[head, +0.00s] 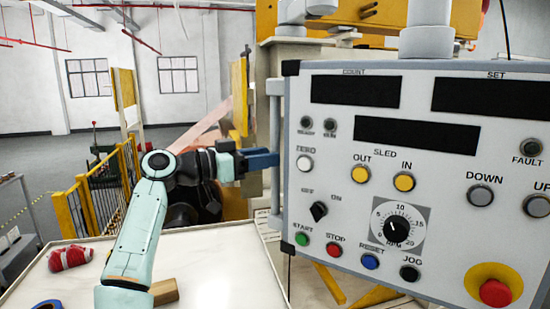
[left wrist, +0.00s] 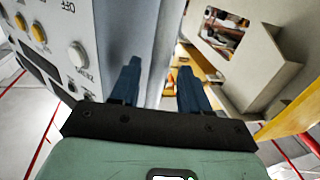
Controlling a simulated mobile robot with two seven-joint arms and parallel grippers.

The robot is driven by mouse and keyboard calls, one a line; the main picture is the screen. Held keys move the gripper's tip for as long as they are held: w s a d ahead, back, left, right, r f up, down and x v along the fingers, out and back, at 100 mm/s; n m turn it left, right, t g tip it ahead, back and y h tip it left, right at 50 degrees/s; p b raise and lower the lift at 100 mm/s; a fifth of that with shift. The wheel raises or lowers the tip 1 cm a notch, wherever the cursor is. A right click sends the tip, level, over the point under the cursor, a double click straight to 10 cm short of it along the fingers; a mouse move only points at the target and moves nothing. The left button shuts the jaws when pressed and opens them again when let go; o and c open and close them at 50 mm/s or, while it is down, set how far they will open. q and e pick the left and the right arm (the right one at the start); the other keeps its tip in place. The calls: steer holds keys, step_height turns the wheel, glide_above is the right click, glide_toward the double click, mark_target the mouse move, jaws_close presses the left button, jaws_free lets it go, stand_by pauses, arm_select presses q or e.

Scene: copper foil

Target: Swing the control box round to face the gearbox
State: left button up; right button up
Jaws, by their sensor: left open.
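The control box (head: 335,185) is a large light grey panel with dark displays, knobs and coloured buttons, filling the right of the head view. Its face is turned toward me. An upright grey handle (head: 275,140) runs along its left edge. My left gripper (head: 264,159) is at this handle, with its blue fingers open. In the left wrist view, the fingers (left wrist: 158,85) stand apart beside the box's side, with a pale grey bar between them; whether they touch it is unclear. I cannot pick out the gearbox with certainty. My right gripper is out of view.
A pale tabletop (head: 215,270) lies below my left arm, with a red-and-white bundle (head: 70,258), a blue ring (head: 47,304) and a wooden block (head: 164,291). Yellow railings (head: 90,200) stand at the left. Yellow machinery (head: 375,14) is behind the box.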

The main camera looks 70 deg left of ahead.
arm_select(q)
steer(key=s, duration=1)
steer(key=shift+d, duration=0.2)
